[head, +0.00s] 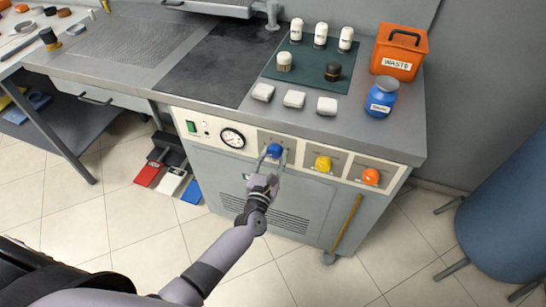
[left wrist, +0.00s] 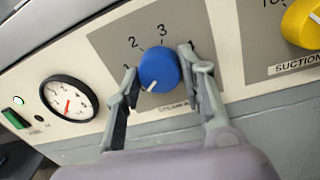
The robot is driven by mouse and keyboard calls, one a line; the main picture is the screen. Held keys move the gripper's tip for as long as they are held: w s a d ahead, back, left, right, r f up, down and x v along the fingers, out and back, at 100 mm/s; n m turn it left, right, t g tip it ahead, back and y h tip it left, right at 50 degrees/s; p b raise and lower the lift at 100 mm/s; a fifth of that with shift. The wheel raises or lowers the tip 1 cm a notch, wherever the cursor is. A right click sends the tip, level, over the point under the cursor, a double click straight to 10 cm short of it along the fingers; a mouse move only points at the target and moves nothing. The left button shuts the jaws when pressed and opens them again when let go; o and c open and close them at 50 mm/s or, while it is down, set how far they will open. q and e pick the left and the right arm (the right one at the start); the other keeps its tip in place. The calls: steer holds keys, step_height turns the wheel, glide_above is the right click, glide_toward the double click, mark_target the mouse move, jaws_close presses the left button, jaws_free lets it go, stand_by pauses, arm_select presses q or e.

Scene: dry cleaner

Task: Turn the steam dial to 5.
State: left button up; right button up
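The blue dial (head: 274,151) is on the front panel of the grey counter. In the left wrist view the blue dial (left wrist: 159,69) has numbers around it, and 1, 2 and 3 read clearly. Its white mark points to the lower left, below the 1. My left gripper (head: 270,160) is in front of this dial. In the left wrist view its fingers (left wrist: 159,70) are spread, one on each side of the dial; I cannot tell whether they touch it. My right gripper is in neither view.
A yellow dial (head: 323,163) labelled SUCTION and an orange dial (head: 371,176) are to the right. A pressure gauge (head: 232,138) and green switch (head: 191,127) are to the left. The orange waste bin (head: 398,55) and blue jar (head: 382,97) stand on the counter (head: 395,135).

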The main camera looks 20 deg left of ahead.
arm_select(q)
steer(key=c, duration=0.6)
steer(key=shift+f, duration=0.1)
